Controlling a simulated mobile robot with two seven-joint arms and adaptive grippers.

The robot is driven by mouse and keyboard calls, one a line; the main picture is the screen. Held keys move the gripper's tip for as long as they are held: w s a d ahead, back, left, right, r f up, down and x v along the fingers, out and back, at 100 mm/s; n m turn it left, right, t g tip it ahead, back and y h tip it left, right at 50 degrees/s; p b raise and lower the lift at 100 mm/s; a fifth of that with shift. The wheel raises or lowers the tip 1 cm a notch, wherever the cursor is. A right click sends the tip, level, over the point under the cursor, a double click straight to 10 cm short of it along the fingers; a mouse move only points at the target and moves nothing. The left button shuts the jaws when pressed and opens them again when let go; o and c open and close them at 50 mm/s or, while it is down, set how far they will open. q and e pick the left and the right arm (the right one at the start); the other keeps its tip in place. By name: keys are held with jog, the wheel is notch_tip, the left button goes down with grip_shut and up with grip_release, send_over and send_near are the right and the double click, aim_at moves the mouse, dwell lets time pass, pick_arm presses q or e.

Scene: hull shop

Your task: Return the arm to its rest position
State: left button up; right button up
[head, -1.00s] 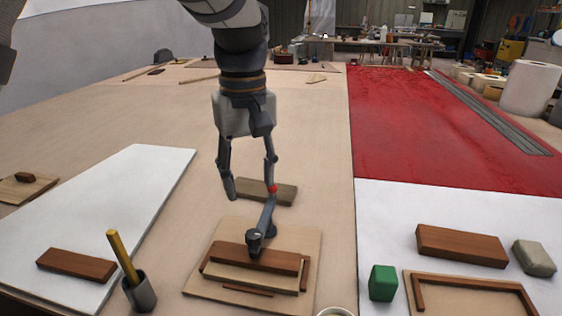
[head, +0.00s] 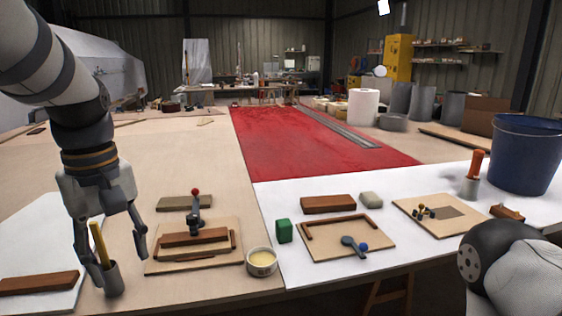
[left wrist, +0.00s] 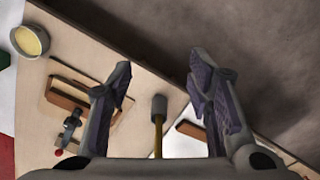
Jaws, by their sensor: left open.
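In the left wrist view, the open left gripper (left wrist: 160,75) frames the cup (left wrist: 159,104), which looks beyond the fingers. A board (head: 160,262) with brown strips and a red-tipped clamp (head: 195,214) lies right of the gripper. My right gripper is out of view.
A tin of pale yellow stuff (head: 261,262), a green block (head: 284,231) and a framed board (head: 345,245) line the front. A blue bucket (head: 525,155) stands at the right. A brown block (head: 38,284) lies front left.

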pick_arm(q)
jog(key=s+a+f+m+g+y, duration=0.15)
jog(key=s+f, duration=0.25)
jog(key=f, duration=0.9)
jog(key=s+f+m+h, duration=0.1)
jog(key=s+f+m, duration=0.25)
jog(key=f, duration=0.85)
jog(key=s+d+f+m, duration=0.1)
jog(key=s+f, duration=0.4)
jog(key=s, duration=0.6)
jog(key=s+d+f+m, duration=0.2)
jog(key=s+f, duration=0.3)
jog(key=s, duration=0.6)
jog(key=shift+f+m, duration=0.15)
jog(key=shift+m, duration=0.45)
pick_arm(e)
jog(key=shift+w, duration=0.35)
